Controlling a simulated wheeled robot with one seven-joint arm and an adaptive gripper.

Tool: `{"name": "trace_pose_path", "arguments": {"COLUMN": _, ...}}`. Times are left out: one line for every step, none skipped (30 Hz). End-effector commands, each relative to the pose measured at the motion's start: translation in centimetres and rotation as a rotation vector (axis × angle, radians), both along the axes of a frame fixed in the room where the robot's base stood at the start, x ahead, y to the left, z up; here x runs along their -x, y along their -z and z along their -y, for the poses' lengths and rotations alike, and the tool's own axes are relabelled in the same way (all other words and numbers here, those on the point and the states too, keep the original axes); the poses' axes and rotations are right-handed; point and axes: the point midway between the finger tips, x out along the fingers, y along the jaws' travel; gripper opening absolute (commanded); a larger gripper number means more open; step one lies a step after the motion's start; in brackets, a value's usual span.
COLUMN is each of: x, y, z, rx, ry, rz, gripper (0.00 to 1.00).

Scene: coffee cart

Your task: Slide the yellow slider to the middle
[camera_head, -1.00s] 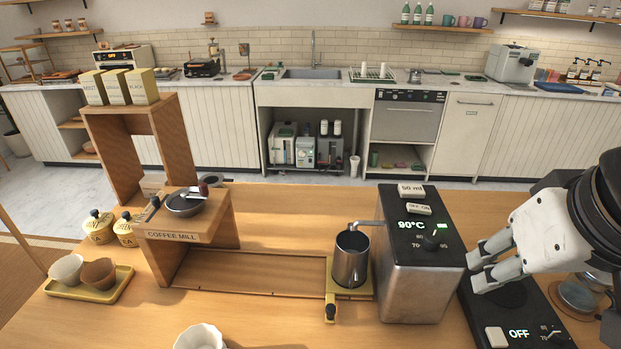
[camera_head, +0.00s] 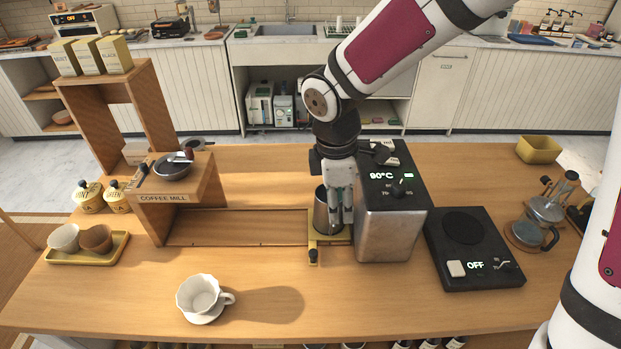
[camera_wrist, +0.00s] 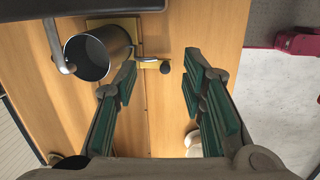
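The yellow slider (camera_head: 318,240) is at the right end of the wooden track (camera_head: 235,228), beside the metal machine. Its black knob (camera_head: 313,256) points to the front. A steel pitcher (camera_head: 321,212) stands upright on the slider. My gripper (camera_head: 341,220) points down between the pitcher and the machine, overlapping the pitcher's right side in the head view. In the wrist view my gripper (camera_wrist: 160,62) is open, with the slider's handle and knob (camera_wrist: 165,67) between the fingertips in the picture. The pitcher (camera_wrist: 92,58) is left of the fingers there. I cannot tell whether anything touches.
The metal water machine (camera_head: 388,225) showing 90°C stands close on the right. The coffee mill stand (camera_head: 180,200) is at the track's left end. A white cup (camera_head: 200,297) sits in front. A black hot plate (camera_head: 474,262) is farther right. The track's middle is clear.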

Motion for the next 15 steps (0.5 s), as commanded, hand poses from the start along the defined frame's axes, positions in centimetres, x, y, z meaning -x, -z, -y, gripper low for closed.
{"name": "trace_pose_path", "arguments": {"x": 0.1, "y": 1.0, "z": -1.1, "rx": -0.020, "ry": -0.061, "rz": -0.028, "gripper": 0.38}}
{"name": "trace_pose_path", "arguments": {"x": 0.0, "y": 1.5, "z": -1.7, "rx": -0.030, "ry": -0.098, "rz": -0.039, "gripper": 0.38}}
{"name": "trace_pose_path", "arguments": {"x": -0.1, "y": 2.0, "z": -2.5, "rx": -0.044, "ry": -0.140, "rz": -0.051, "gripper": 0.38}}
{"name": "trace_pose_path", "arguments": {"x": -0.1, "y": 2.4, "z": -3.0, "rx": -0.054, "ry": -0.170, "rz": -0.060, "gripper": 0.38}}
{"name": "trace_pose_path", "arguments": {"x": -0.2, "y": 2.8, "z": -3.4, "rx": -0.063, "ry": -0.195, "rz": -0.066, "gripper": 0.38}}
{"name": "trace_pose_path", "arguments": {"x": -0.2, "y": 3.1, "z": -4.0, "rx": -0.074, "ry": -0.224, "rz": -0.072, "gripper": 0.38}}
{"name": "trace_pose_path", "arguments": {"x": -0.2, "y": 3.3, "z": -4.3, "rx": -0.082, "ry": -0.241, "rz": -0.077, "gripper": 0.38}}
{"name": "trace_pose_path", "arguments": {"x": -0.2, "y": 3.5, "z": -4.6, "rx": -0.087, "ry": -0.256, "rz": -0.079, "gripper": 0.38}}
{"name": "trace_pose_path", "arguments": {"x": -0.2, "y": 3.7, "z": -4.8, "rx": -0.093, "ry": -0.272, "rz": -0.083, "gripper": 0.38}}
{"name": "trace_pose_path", "arguments": {"x": -0.3, "y": 3.8, "z": -5.0, "rx": -0.096, "ry": -0.280, "rz": -0.084, "gripper": 0.38}}
{"name": "trace_pose_path", "arguments": {"x": -0.3, "y": 4.0, "z": -5.1, "rx": -0.099, "ry": -0.286, "rz": -0.084, "gripper": 0.38}}
{"name": "trace_pose_path", "arguments": {"x": -0.3, "y": 4.2, "z": -5.2, "rx": -0.100, "ry": -0.290, "rz": -0.086, "gripper": 0.38}}
{"name": "trace_pose_path", "arguments": {"x": -0.3, "y": 4.4, "z": -5.2, "rx": -0.101, "ry": -0.291, "rz": -0.086, "gripper": 0.38}}
{"name": "trace_pose_path", "arguments": {"x": -0.3, "y": 4.6, "z": -5.2, "rx": -0.101, "ry": -0.292, "rz": -0.087, "gripper": 0.38}}
{"name": "trace_pose_path", "arguments": {"x": -0.3, "y": 5.0, "z": -5.2, "rx": -0.100, "ry": -0.292, "rz": -0.088, "gripper": 0.38}}
